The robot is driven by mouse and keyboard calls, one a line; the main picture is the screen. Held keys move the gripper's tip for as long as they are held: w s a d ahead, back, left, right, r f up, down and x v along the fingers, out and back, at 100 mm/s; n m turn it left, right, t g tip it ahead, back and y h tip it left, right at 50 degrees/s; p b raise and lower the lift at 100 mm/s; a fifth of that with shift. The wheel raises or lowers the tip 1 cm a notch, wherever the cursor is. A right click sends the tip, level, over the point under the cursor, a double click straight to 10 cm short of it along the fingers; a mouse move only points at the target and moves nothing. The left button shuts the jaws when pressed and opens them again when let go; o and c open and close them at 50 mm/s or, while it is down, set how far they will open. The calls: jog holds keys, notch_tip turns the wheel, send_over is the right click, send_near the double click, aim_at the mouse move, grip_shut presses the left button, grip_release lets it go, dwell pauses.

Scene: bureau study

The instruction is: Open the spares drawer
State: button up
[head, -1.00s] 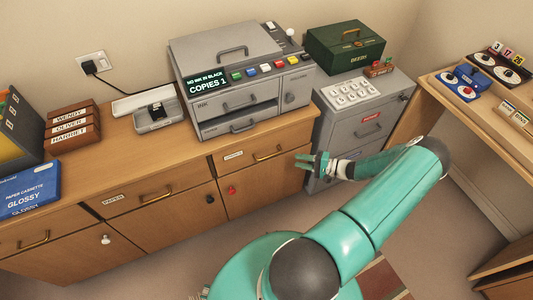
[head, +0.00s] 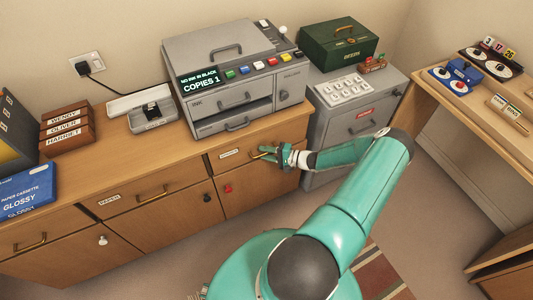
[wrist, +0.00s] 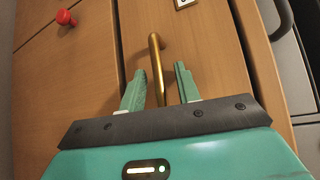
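A wooden drawer (head: 238,161) sits under the grey copier at the right end of the long cabinet. It looks closed, and its small white label (head: 229,153) is too small to read. Its brass bar handle (wrist: 157,65) stands between the two fingers of my gripper (wrist: 159,88) in the wrist view. The fingers are open, with a gap on each side of the handle. In the head view my gripper (head: 266,152) is at the drawer front and hides part of the handle.
The paper drawer (head: 135,195) is to the left. A cupboard door with a red knob (head: 227,188) is below. The grey copier (head: 225,80) stands above. A grey filing cabinet (head: 355,120) stands close on the right. Floor in front is partly clear.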

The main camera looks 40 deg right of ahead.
grip_shut()
jog(key=s+a, duration=0.3)
jog(key=s, duration=0.8)
jog(key=s+a, duration=0.3)
jog(key=s, duration=0.9)
jog(key=shift+a, duration=0.4)
grip_release()
